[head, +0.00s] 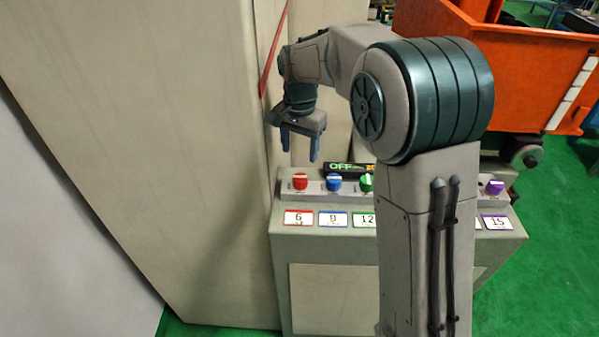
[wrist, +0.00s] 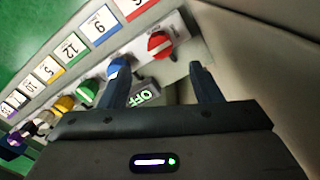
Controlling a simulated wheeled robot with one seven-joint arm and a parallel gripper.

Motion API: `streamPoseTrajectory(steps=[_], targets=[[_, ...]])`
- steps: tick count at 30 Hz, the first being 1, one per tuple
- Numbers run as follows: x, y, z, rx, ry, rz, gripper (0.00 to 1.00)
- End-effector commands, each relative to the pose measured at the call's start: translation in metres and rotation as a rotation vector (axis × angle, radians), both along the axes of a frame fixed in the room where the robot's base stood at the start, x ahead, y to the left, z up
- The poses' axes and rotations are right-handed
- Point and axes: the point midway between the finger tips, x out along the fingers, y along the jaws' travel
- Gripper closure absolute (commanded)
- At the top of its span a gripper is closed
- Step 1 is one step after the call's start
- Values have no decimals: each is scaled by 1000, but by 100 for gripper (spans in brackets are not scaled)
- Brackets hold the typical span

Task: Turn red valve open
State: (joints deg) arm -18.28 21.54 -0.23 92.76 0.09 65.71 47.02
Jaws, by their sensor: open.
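The red valve (head: 300,181) is a round knob with a white bar across its top, at the left end of a row of coloured knobs on a grey console. It also shows in the wrist view (wrist: 160,44), beyond my fingertips. My gripper (head: 301,157) is open and empty, pointing down behind and above the row, apart from the red valve. In the wrist view my gripper (wrist: 157,72) has its fingers spread, with the blue knob (wrist: 118,68) by the left finger. A red-framed label (head: 298,217) below the red valve reads 6.
Green, yellow, white and purple knobs (wrist: 12,139) continue the row. A black OFF display (head: 343,168) stands behind them. A tall beige cabinet wall (head: 160,150) rises close on the left. An orange bin (head: 500,60) is at the back right. My arm hides part of the console.

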Motion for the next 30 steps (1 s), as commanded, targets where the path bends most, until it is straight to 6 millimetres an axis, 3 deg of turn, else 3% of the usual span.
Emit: streamPoseTrajectory(steps=[6, 12, 18, 26, 30], targets=[[-1, 0, -47, -2, 5, 1, 42], [-1, -1, -78, -1, 4, 1, 42], [0, 0, -91, 0, 0, 1, 42], [0, 0, -92, 0, 0, 1, 42], [0, 0, -92, 0, 0, 1, 78]])
